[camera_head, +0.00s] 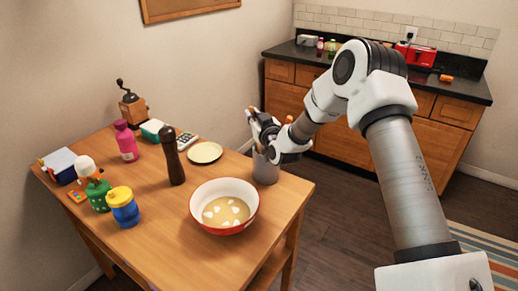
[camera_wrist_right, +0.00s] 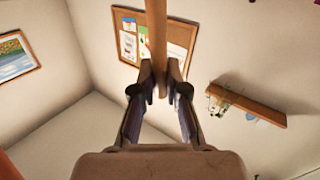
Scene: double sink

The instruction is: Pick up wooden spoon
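A grey utensil holder (camera_head: 266,169) stands at the table's right edge, with utensil tops showing above it. My right gripper (camera_head: 258,126) is just above the holder. In the right wrist view, a wooden handle (camera_wrist_right: 157,35), seemingly the wooden spoon's, runs upward between the fingertips of my right gripper (camera_wrist_right: 160,78). Both fingers are close against the handle, and the gripper looks shut on it. In the head view the gripper hides much of the utensils, so I cannot tell the spoon apart there. My left gripper is not in view.
A red-rimmed bowl (camera_head: 224,228) stands left of the holder. A dark pepper mill (camera_head: 172,156), cream plate (camera_head: 205,153), pink bottle (camera_head: 126,141), blue jar (camera_head: 123,207) and coffee grinder (camera_head: 132,106) stand farther left. The table's front-right corner is clear. A counter (camera_head: 455,88) stands behind.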

